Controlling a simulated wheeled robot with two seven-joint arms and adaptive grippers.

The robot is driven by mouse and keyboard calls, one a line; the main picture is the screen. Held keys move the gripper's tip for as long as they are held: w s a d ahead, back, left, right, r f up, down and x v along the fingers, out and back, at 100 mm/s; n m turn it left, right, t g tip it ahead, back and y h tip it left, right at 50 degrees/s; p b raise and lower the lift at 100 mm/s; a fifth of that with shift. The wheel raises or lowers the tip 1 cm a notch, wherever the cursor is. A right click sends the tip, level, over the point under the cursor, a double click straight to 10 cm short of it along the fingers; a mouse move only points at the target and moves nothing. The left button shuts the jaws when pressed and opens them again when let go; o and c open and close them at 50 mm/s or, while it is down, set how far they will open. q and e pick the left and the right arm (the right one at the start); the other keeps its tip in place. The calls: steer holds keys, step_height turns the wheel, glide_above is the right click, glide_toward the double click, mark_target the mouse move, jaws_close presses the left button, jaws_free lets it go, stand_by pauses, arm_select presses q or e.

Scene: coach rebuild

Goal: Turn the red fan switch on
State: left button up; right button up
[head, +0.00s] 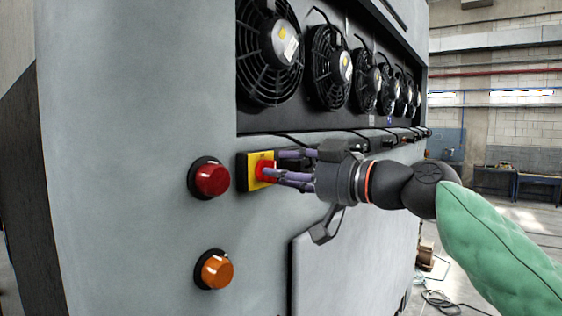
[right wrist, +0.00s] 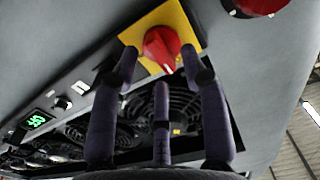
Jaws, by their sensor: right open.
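The red fan switch (head: 265,171) is a rotary knob on a yellow plate (head: 254,186), mounted on the grey coach panel below the fans. My right gripper (head: 281,167) reaches in from the right, with its purple fingers open around or just in front of the knob. In the right wrist view the red knob (right wrist: 161,46) shows beyond the open fingers (right wrist: 165,80), with the yellow plate (right wrist: 182,22) behind it. I cannot tell whether any finger touches the knob. My left gripper is not in view.
A red lamp (head: 211,180) and an orange lamp (head: 217,270) stick out of the panel to the left. A row of several black fans (head: 268,52) sits in a recess above. A grey hatch (head: 345,262) lies below right.

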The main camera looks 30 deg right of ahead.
steer(key=shift+w+a+f, duration=0.1)
steer(key=shift+w+a, duration=0.15)
steer(key=shift+w, duration=0.4)
steer(key=shift+s, duration=0.15)
jaws_close()
steer(key=shift+m, duration=0.3)
steer(key=shift+f+m+p, duration=0.2)
steer(key=shift+m+p, duration=0.15)
steer(key=shift+m, duration=3.95)
steer(key=shift+f+m+p, duration=0.15)
steer(key=shift+m+p, duration=0.15)
steer(key=shift+m, duration=4)
